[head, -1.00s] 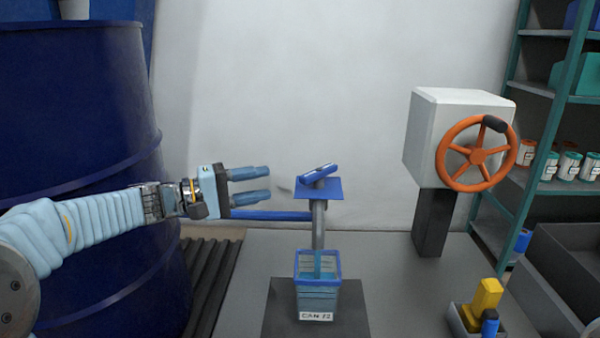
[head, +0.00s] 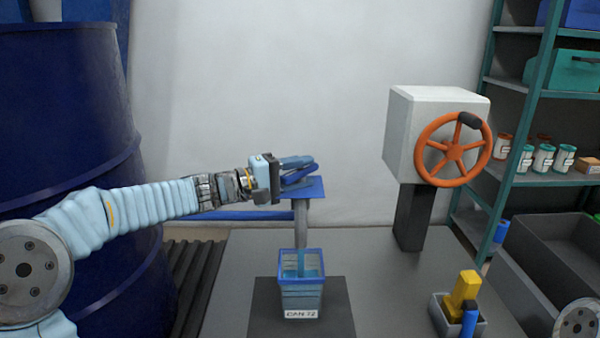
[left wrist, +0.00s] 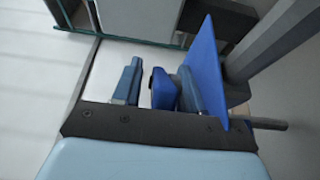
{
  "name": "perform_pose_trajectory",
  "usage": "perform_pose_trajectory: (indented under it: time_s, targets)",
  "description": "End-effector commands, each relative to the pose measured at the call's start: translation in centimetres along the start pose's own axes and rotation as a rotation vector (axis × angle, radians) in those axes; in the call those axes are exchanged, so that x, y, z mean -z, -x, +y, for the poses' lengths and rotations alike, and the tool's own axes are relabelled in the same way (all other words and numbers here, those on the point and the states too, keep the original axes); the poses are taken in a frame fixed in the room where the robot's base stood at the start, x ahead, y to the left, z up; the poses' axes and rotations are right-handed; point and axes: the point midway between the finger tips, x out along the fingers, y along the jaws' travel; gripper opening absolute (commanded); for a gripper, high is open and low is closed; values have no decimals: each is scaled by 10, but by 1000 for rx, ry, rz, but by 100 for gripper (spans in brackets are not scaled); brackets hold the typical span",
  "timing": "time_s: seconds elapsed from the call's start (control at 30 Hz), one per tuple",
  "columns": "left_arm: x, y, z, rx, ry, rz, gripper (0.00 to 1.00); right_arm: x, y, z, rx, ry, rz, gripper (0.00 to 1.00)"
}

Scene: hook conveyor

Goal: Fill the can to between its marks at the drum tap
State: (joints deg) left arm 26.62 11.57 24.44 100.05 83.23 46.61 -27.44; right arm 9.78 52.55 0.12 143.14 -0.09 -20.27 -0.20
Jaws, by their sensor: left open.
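The can (head: 301,299), translucent with a blue rim and a "CAN 12" label, stands upright under the tap's spout (head: 301,225). A blue-green stream (head: 301,263) runs from the spout into it. Bluish liquid shows inside, but its level against any marks is too small to tell. The blue tap handle (head: 305,175) sits above a blue plate (head: 312,190). My left gripper (head: 298,165) is at the handle, its fingers open. In the left wrist view the handle (left wrist: 163,90) lies between the fingertips, nearer the right finger. My right gripper is out of view.
The blue drum (head: 60,130) stands at left. A grey box with an orange handwheel (head: 453,150) stands right of the tap. A small tray (head: 440,315) with a yellow item and a blue item is at front right. Shelves (head: 545,100) and a grey bin (head: 560,280) are further right.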

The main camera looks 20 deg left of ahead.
Motion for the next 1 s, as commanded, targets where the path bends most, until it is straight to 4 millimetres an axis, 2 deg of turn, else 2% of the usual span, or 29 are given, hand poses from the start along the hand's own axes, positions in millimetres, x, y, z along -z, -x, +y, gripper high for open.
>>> perform_pose_trajectory:
  time_s: [0.07, 0.1, 0.37, 0.67, 1.0]
  targets:
    - [0, 0, 0, 0, 0, 0, 43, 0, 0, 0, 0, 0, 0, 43]
    - [0, 0, 0, 0, 0, 0, 40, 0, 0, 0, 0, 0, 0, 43]
    - [0, 0, 0, 0, 0, 0, 0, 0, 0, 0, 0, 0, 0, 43]
    - [0, 0, 1, -1, 1, -23, 0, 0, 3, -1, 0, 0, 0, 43]
    - [1, 0, 3, 1, 3, -217, 0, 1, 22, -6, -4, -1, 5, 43]
